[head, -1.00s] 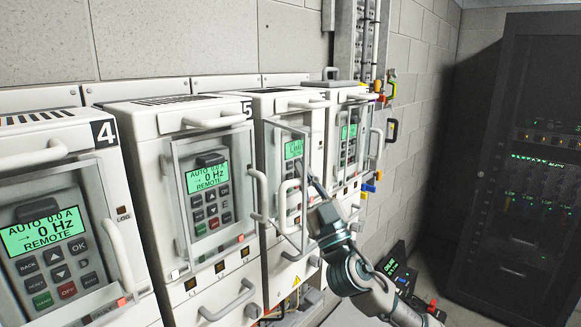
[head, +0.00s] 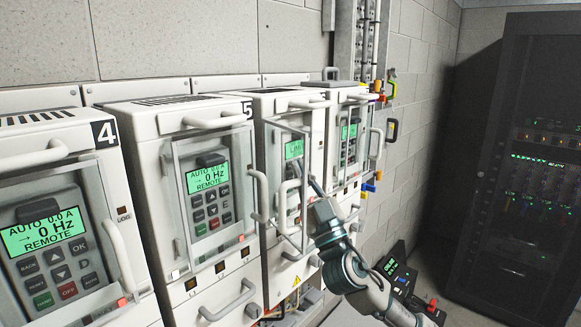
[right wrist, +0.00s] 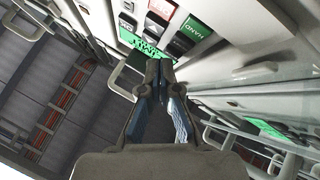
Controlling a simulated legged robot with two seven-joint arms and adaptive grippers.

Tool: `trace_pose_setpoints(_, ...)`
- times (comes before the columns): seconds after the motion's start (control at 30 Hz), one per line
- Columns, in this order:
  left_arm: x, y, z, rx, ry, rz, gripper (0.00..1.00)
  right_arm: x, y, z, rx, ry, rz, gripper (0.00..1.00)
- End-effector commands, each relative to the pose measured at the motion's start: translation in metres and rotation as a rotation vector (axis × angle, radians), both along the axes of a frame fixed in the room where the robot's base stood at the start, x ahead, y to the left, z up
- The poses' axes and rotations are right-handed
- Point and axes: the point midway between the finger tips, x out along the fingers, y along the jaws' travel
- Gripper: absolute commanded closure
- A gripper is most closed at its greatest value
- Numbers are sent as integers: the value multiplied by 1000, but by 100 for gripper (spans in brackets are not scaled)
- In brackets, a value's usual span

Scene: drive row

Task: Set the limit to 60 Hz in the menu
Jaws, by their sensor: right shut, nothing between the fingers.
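The drive right of drive 5 has a green screen (head: 295,148) with small text that looks like "LIMIT"; I cannot read a value. Its keypad (head: 293,200) is partly hidden behind the clear door's frame and my gripper. My right gripper (head: 314,182) is shut and empty, its tips close to this keypad; I cannot tell if they touch a key. In the right wrist view the shut fingertips (right wrist: 158,68) are just below the green screen (right wrist: 140,40), beside dark keys (right wrist: 180,42). My left gripper is not in view.
Drives 4 (head: 82,170) and 5 (head: 180,150) show "0 Hz" and "REMOTE". Door handles (head: 258,195) jut out along the row. Another drive (head: 350,130) stands farther right.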

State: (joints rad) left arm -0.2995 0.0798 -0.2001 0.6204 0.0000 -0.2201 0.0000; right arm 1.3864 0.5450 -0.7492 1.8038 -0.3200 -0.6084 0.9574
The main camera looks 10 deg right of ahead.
Motion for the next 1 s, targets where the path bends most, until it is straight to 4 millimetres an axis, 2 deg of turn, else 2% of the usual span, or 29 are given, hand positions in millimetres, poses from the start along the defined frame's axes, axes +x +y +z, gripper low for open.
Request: trace_pose_setpoints(1.0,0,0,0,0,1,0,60,7,5,0,0,0,0,100)
